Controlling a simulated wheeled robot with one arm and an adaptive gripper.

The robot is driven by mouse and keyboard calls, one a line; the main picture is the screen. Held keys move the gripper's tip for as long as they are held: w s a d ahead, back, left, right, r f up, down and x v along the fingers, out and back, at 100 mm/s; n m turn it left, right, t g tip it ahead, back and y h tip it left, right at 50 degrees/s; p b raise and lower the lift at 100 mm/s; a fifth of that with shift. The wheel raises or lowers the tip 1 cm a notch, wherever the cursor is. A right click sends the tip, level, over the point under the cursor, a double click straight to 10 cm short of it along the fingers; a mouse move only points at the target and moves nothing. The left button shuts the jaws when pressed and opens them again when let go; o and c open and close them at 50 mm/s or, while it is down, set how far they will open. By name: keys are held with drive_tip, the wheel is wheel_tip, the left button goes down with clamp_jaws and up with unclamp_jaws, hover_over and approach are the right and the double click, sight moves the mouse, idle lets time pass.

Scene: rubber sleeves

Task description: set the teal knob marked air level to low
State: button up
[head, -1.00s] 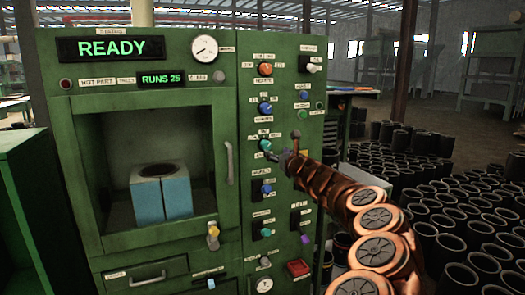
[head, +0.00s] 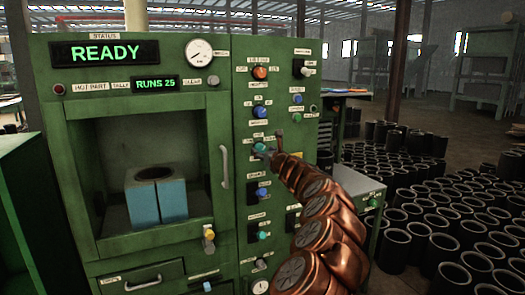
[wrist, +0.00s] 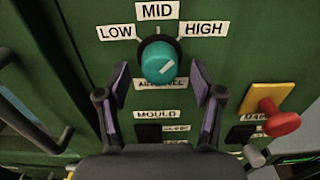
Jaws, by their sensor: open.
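The teal knob (wrist: 158,62) sits on the green panel under the labels LOW, MID and HIGH in the wrist view. The white line on its face slants up to the right, toward the HIGH label (wrist: 205,28). The LOW label (wrist: 115,32) is at its upper left. My gripper (wrist: 160,76) is open, with one finger on each side of the knob's lower part. I cannot tell whether either finger touches it. In the head view the teal knob (head: 260,147) shows just left of my gripper (head: 275,146), which partly covers the panel there.
A red knob on a yellow plate (wrist: 279,118) is to the right of the gripper in the wrist view. A door handle (wrist: 32,125) is at the left. Other knobs, such as the orange one (head: 260,72), line the panel. Black sleeves (head: 440,215) cover the floor at right.

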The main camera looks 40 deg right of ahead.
drive_tip(key=shift+w+d+r, duration=0.1)
drive_tip(key=shift+w+d, duration=0.05)
drive_tip(key=shift+w, duration=0.3)
drive_tip(key=c, duration=1.2)
